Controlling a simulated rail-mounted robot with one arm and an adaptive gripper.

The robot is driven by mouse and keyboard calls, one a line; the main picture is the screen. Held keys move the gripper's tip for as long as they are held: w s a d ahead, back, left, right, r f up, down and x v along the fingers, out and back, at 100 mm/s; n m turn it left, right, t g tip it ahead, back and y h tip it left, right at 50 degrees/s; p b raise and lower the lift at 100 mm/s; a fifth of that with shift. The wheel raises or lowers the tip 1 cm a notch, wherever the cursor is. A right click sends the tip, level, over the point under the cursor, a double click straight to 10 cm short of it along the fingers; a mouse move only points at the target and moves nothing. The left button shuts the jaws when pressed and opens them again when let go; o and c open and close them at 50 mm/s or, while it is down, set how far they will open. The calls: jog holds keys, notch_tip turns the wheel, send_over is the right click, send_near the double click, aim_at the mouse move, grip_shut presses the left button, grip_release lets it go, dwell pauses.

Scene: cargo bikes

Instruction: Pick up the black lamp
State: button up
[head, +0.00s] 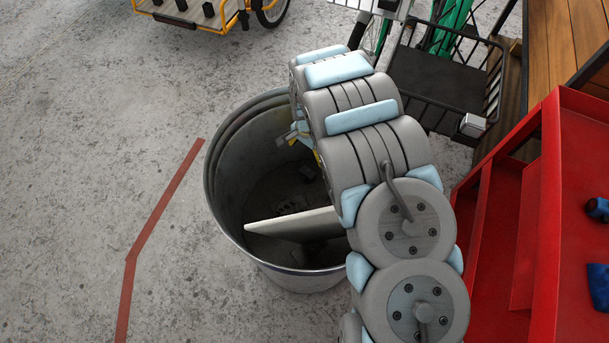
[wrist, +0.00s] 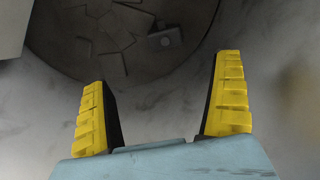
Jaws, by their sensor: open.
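A small dark object (wrist: 165,38), which may be the black lamp, lies on the dark round floor of the metal bin (head: 213,190). It is beyond my fingertips in the wrist view, nearly the same colour as the floor, so its shape is hard to make out. My gripper (wrist: 163,72) is open, with nothing between its two yellow fingers. In the head view my gripper (head: 300,133) is inside the bin near its far wall, mostly hidden by my arm. I cannot tell the lamp for sure in the head view.
A pale flat panel (head: 295,225) leans inside the near part of the bin. A black wire basket (head: 440,85) stands at the upper right and a red tray-like unit (head: 550,190) at the right. Open concrete floor lies to the left, with a red line (head: 150,225).

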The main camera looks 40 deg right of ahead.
jog(key=b, duration=0.3)
send_near(307, 171)
jog(key=f, duration=0.5)
jog(key=shift+s+a+f, duration=0.1)
jog(key=shift+s+a, duration=0.15)
jog(key=shift+s, duration=0.1)
jog(key=shift+w+d+f+b, duration=0.1)
jog(key=shift+w+f+b, duration=0.1)
jog(key=shift+f+b, duration=0.75)
jog(key=shift+w+d+f+b, duration=0.15)
jog(key=shift+f+b, duration=0.4)
jog(key=shift+f, duration=0.7)
jog(key=shift+a+f+b, duration=0.15)
jog(key=shift+f+b, duration=0.2)
jog(key=shift+f, duration=0.45)
jog(key=c, duration=1.3)
jog(key=shift+r, duration=0.1)
